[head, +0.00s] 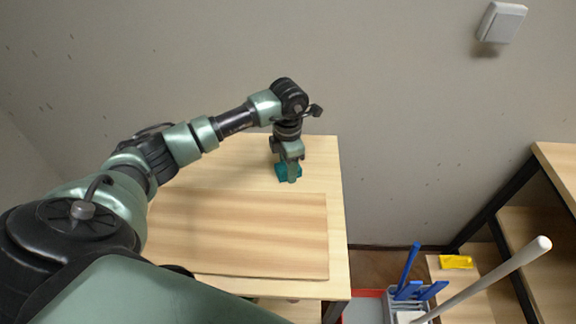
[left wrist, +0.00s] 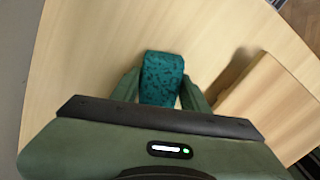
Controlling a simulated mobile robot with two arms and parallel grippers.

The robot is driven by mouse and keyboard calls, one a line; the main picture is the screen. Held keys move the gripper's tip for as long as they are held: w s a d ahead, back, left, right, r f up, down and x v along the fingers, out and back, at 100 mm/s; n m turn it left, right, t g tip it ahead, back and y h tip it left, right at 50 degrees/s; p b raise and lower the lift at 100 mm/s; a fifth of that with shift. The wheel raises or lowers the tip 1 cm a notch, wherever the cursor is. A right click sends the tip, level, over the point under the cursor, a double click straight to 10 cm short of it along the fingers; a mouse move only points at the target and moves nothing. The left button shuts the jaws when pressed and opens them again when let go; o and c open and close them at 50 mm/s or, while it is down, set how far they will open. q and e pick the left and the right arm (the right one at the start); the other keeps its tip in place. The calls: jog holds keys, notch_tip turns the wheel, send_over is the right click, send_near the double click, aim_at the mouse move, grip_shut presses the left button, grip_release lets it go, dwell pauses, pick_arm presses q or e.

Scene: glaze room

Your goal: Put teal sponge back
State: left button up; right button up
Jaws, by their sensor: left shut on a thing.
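The teal sponge (left wrist: 162,76) is a dark-speckled block seen between the two fingers of my left gripper (left wrist: 160,92) in the left wrist view. In the head view the left gripper (head: 291,174) points down over the back right part of the wooden table (head: 312,156), shut on the teal sponge (head: 281,172). The sponge is at or just above the tabletop; I cannot tell if it touches. Part of it is hidden by the fingers. My right gripper is in neither view.
A wooden board (head: 250,235) lies on the table in front of the sponge. To the right are a grey caddy (head: 398,303) with blue-handled tools, a pale pole (head: 490,277), a yellow item (head: 456,262) on a low shelf and a wooden shelf unit (head: 560,170). A wall stands behind the table.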

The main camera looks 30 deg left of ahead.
pick_arm(q)
jog(key=shift+f, duration=0.15)
jog(key=o, duration=1.3)
jog(key=shift+r, duration=0.2)
jog(key=shift+w+r, duration=0.1)
jog(key=shift+r, duration=0.15)
notch_tip(320, 180, up, 12)
jog(key=b, duration=0.3)
jog(key=shift+f, duration=0.25)
